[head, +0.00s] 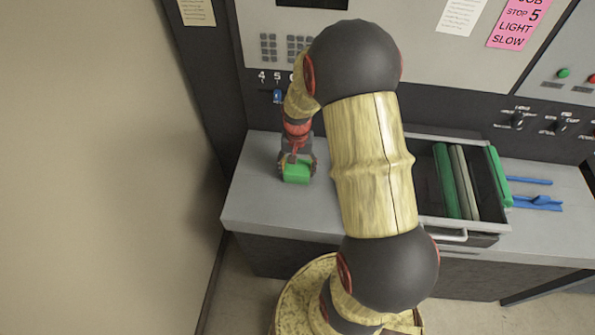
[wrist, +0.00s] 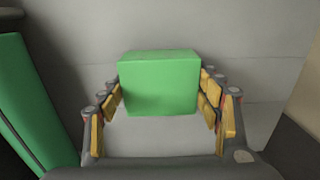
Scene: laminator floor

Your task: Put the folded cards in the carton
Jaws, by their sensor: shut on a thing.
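A plain green block (head: 296,173) is between the fingers of my gripper (head: 297,160), over the left part of the grey counter. In the wrist view the green block (wrist: 160,83) has yellow-padded fingers on both sides of it, and my gripper (wrist: 162,100) is shut on it. I cannot tell whether the block touches the counter or hangs just above it. Nothing in view is clearly a carton or folded cards by its looks. An open drawer (head: 480,238) to the right holds long green (head: 446,182) and grey-white (head: 465,182) pieces standing side by side.
My arm covers the drawer's left part. Another green piece (head: 499,176) is at the drawer's right edge. Blue pieces (head: 538,203) lie on the counter farther right. A control panel (head: 430,80) rises behind. The counter (head: 258,200) is bare around the block.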

